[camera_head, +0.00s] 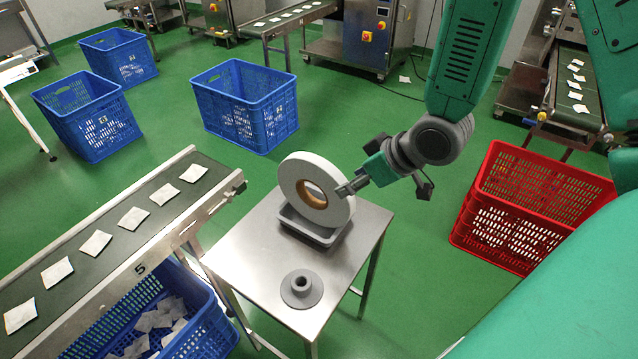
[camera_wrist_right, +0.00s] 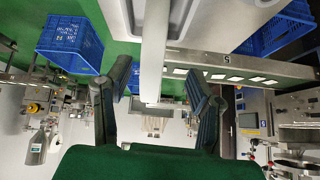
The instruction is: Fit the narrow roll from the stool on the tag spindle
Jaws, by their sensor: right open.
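The narrow roll (camera_head: 298,175) is white with a brown core and stands on edge, slightly tilted, in a grey tray (camera_head: 312,234) on the steel stool (camera_head: 345,262). My right gripper (camera_head: 388,188) is open at the roll's right rim. One finger overlaps the roll's near face; the other is off to the right. In the right wrist view, the roll (camera_wrist_right: 152,50) shows edge-on between the spread fingers of the gripper (camera_wrist_right: 157,80), with gaps on both sides. I cannot make out the tag spindle. My left gripper is not in view.
A grey flanged hub (camera_head: 301,289) sits on the stool's front. A conveyor (camera_head: 150,240) with several teabags runs at left above a blue crate (camera_head: 205,335). A red crate (camera_head: 520,220) stands at right. Several blue crates stand behind on open green floor.

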